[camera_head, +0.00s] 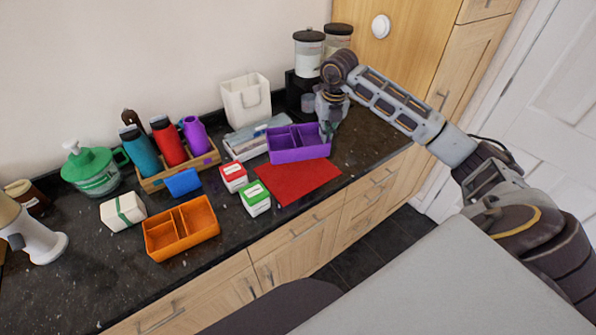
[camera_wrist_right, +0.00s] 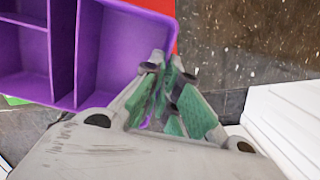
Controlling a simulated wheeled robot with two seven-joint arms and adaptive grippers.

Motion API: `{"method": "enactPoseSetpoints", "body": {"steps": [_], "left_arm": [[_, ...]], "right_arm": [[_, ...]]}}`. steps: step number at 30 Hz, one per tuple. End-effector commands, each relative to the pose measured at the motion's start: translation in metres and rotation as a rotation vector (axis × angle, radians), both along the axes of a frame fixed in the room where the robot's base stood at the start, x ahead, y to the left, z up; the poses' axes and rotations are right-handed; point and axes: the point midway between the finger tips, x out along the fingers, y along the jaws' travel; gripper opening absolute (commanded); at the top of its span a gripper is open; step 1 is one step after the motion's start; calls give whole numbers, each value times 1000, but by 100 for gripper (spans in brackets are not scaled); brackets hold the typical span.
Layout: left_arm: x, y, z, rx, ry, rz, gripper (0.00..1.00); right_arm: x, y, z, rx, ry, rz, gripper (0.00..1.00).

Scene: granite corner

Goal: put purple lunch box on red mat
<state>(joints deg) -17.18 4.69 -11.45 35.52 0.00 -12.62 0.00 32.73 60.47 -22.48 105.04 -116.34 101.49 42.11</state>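The purple lunch box (camera_head: 300,154) is an open, divided container at the back edge of the red mat (camera_head: 298,183), and partly hides that edge. I cannot tell whether it is clear of the counter. My right gripper (camera_head: 327,122) is at the box's right end. In the right wrist view, the fingers (camera_wrist_right: 168,85) are close together around the wall of the lunch box (camera_wrist_right: 112,50), with purple showing between the green pads. A bit of the red mat (camera_wrist_right: 155,5) shows beyond the box.
Red and green-topped small boxes (camera_head: 233,177) (camera_head: 256,197) stand left of the mat. An orange divided box (camera_head: 181,228) is farther left. Behind are a utensil tray (camera_head: 246,148), a white bin (camera_head: 246,100) and a bottle crate (camera_head: 180,172). The mat's surface is clear.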

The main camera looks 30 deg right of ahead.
Motion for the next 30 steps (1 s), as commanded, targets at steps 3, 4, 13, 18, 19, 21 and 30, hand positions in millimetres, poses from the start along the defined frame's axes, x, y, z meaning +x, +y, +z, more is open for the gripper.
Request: {"method": "enactPoseSetpoints", "body": {"steps": [3,4,13,18,19,21,30], "left_arm": [[0,0,0,0,0,0,40],[0,0,0,0,0,0,40],[0,0,5,0,0,0,40],[0,-1,9,-1,0,0,40],[0,-1,9,-1,0,0,40],[0,-2,10,-2,0,1,40],[-1,-3,10,-3,1,1,40]], "right_arm": [[0,0,-1,0,0,0,0],[0,0,-2,0,0,0,0],[0,0,-31,1,2,0,0],[-1,0,-51,0,2,1,0],[-1,0,-54,0,2,1,0],[0,0,-59,2,-1,1,0],[0,0,-62,1,-1,0,0]]}}
